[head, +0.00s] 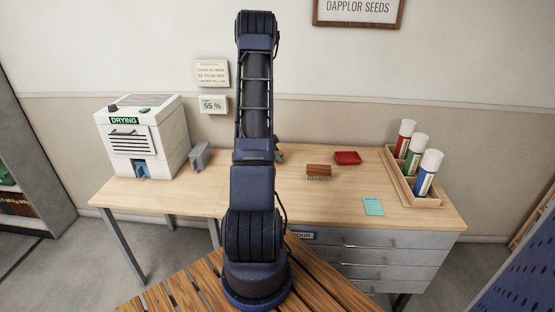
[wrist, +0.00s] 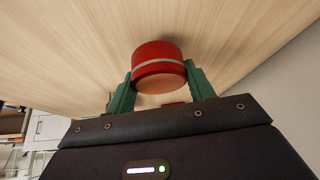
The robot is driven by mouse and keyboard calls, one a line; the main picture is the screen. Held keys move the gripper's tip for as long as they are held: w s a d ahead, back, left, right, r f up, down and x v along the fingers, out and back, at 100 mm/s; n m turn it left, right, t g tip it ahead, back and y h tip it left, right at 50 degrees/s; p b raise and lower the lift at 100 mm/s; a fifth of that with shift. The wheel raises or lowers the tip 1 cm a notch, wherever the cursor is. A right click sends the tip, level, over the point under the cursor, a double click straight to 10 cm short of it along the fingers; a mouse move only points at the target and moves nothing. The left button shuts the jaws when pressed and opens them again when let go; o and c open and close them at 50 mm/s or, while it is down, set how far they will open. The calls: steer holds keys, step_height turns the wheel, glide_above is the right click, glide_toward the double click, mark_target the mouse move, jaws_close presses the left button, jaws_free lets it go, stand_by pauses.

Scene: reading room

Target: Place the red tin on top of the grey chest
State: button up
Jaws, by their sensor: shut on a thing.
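The red tin (wrist: 158,53), round with a pale band and a tan end face, is in the wrist view. My gripper (wrist: 160,78) is shut on it, with one green finger on each side. Pale wood lies behind the tin; I cannot tell whether the two touch. In the head view my arm hides the tin, and only a bit of my gripper (head: 280,153) shows past the arm over the desk. A grey drawer unit (head: 365,255) stands under the right of the desk; I cannot tell whether it is the grey chest.
On the desk (head: 300,200) are a white drying box (head: 150,135), a small grey object (head: 199,157), a brush (head: 318,171), a red tray (head: 347,157), a teal note (head: 373,206) and a wooden rack (head: 400,180) of three bottles. The desk's front middle is mostly clear.

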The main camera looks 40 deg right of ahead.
steer(key=shift+f, duration=1.2)
steer(key=o, duration=1)
steer(key=shift+f, duration=0.15)
